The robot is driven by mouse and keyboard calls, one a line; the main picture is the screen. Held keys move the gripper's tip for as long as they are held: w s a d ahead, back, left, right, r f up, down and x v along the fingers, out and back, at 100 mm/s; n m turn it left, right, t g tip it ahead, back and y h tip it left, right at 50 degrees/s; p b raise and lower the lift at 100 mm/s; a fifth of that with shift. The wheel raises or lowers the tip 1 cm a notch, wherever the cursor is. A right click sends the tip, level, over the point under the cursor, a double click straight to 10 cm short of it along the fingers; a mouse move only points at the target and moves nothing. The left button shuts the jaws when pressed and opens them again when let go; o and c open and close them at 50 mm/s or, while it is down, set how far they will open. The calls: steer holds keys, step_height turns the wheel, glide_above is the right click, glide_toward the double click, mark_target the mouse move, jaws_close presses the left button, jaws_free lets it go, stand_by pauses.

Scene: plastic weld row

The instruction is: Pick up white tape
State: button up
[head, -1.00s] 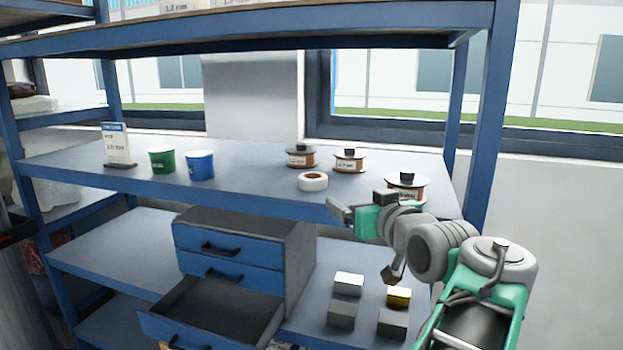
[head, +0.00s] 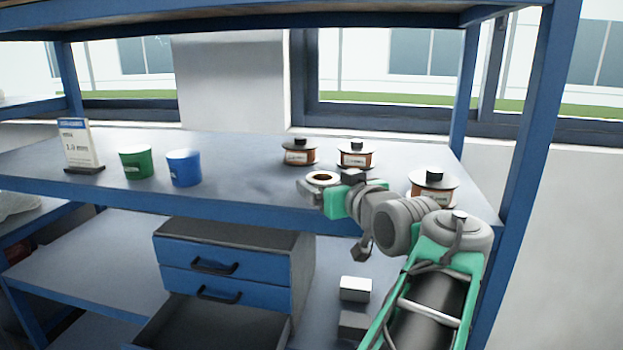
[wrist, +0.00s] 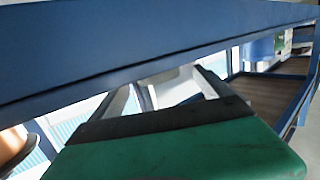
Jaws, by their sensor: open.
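The white tape (head: 334,180) is a ring lying on the middle shelf, in front of two wire spools. In the head view its near side is partly hidden by my gripper (head: 309,188). My gripper is open and overlaps the tape's front left edge in that view; I cannot tell whether they touch. In the wrist view my green gripper body (wrist: 180,152) fills the bottom, with grey finger parts beyond it. The tape cannot be made out there.
Spools stand behind the tape (head: 300,152), (head: 356,154) and to its right (head: 433,186). Green (head: 136,163) and blue (head: 183,169) cups and a sign (head: 80,146) stand left. A blue shelf beam (wrist: 150,45) crosses the wrist view. Drawers (head: 225,265) are below.

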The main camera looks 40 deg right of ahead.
mark_target(317, 173)
steer(key=p+x, duration=0.3)
steer(key=x, duration=0.3)
steer(key=shift+w+d+r, duration=0.15)
steer(key=shift+w, duration=0.1)
steer(key=shift+w+d, duration=0.2)
steer(key=shift+w, duration=0.1)
steer(key=shift+a, duration=0.1)
steer(key=shift+s, duration=0.1)
steer(key=c, duration=1.5)
